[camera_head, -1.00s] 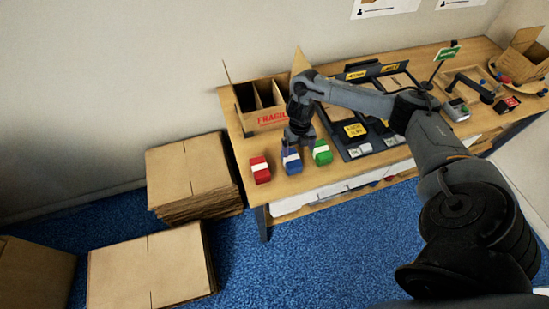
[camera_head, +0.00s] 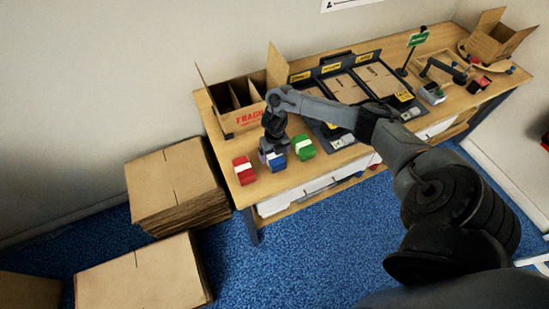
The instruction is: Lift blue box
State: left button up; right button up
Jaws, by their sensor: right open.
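The blue box (camera_head: 277,162) with a white band sits on the wooden table near its front left corner. It stands between a red box (camera_head: 244,169) on its left and a green box (camera_head: 303,147) on its right. My right gripper (camera_head: 272,150) points down directly over the blue box and hides its upper part. The jaws are open; whether the fingers touch the box cannot be told. My left gripper is not in the view.
An open carton with dividers (camera_head: 241,122) stands just behind the boxes. Dark trays with yellow labels (camera_head: 346,90) lie to the right on the table (camera_head: 307,172). Flat cardboard stacks (camera_head: 174,182) stand on the blue floor at the left.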

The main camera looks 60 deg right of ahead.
jog(key=shift+f, duration=0.9)
jog(key=c, duration=1.1)
jog(key=shift+d, duration=0.1)
jog(key=shift+r, duration=0.2)
